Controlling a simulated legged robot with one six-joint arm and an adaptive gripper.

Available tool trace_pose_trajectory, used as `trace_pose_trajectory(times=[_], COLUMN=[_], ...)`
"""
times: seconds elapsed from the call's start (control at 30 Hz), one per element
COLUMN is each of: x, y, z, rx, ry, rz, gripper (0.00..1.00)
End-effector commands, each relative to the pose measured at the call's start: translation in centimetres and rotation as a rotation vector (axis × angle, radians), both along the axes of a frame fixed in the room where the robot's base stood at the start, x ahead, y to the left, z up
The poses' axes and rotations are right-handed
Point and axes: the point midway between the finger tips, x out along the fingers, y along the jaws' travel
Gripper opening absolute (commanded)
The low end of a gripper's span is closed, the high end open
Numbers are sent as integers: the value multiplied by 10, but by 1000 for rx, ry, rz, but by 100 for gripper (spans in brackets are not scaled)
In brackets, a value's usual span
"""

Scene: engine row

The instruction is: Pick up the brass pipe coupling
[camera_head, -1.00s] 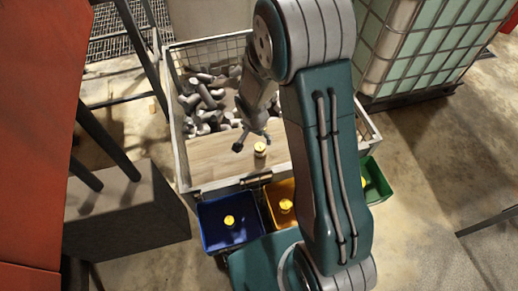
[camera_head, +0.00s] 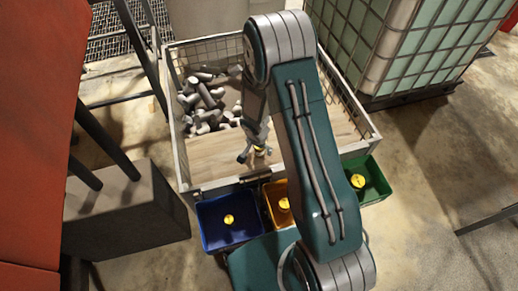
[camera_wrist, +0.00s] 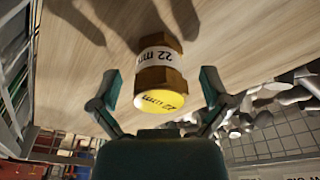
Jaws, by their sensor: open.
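The brass pipe coupling (camera_wrist: 158,75) stands on a wooden board (camera_wrist: 225,35) in the wrist view. It has a yellow end face and a white band reading "22 mm". My gripper (camera_wrist: 158,92) is open, with one finger on each side of the coupling's yellow end. I see a gap between each finger and the coupling in that view. In the head view my gripper (camera_head: 256,153) is low over the board, and the coupling (camera_head: 260,150) is partly hidden by it.
The board lies in a wire-sided crate (camera_head: 184,165) with a heap of grey pipe fittings (camera_head: 208,100) at its left. In front stand a blue bin (camera_head: 212,232), an orange bin (camera_head: 272,199) and a green bin (camera_head: 376,187), each with a yellow disc inside. A caged tank stands at upper right.

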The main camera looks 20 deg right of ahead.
Motion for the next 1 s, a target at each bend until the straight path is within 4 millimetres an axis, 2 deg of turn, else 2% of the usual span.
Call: trace_pose_trajectory(times=[0.07,0.1,0.27,0.3,0.33,0.73,0.87,1.0], x=[0,0,0,0,0,1,1,-2], y=[0,0,0,0,0,0,0,0], z=[0,0,1,1,1,4,15,37], rx=[0,0,0,0,0,-1,-1,1], ry=[0,0,0,0,0,-1,-4,-3], rz=[0,0,0,0,0,0,0,0], gripper=[98,93,22,4,0,0,0,0])
